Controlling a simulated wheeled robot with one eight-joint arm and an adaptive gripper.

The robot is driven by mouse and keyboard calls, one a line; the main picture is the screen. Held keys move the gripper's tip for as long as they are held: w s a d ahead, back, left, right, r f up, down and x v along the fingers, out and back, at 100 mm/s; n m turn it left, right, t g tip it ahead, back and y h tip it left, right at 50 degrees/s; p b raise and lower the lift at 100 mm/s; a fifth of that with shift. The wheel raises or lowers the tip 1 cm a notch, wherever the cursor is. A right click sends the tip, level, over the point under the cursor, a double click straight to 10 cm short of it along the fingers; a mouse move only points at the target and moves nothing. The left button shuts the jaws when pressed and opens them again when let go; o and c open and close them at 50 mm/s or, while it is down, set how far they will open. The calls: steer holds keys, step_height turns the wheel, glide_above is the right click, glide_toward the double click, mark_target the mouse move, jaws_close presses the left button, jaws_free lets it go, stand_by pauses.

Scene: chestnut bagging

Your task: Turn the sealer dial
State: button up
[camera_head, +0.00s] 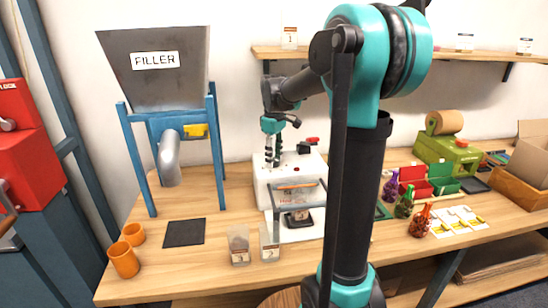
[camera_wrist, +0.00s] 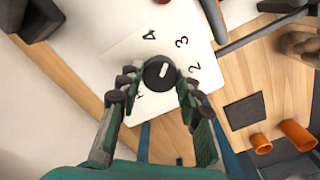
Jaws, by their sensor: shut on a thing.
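The sealer (camera_head: 262,172) is a white machine on the wooden table, below my gripper in the head view. Its black dial (camera_wrist: 159,73), with a white pointer mark, sits on a white top plate (camera_wrist: 128,45) with printed numbers in the wrist view. The pointer is nearly upright in that picture, tilted slightly. My gripper (camera_wrist: 157,85) has one finger on each side of the dial and is shut on it. In the head view my gripper (camera_head: 271,152) points down at the sealer's top; the dial is too small to make out there.
The sealer has a red-topped part (camera_head: 312,140) and a clear guard (camera_head: 300,195) at its front. The filler (camera_head: 155,70) on its blue stand is at left. A shelf (camera_head: 480,56) is behind.

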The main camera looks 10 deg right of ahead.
mark_target(274, 160)
steer(key=n, duration=0.7)
stand_by(0.6)
steer(key=o, duration=1.2)
steer(key=shift+c, duration=0.2)
step_height(274, 160, up, 12)
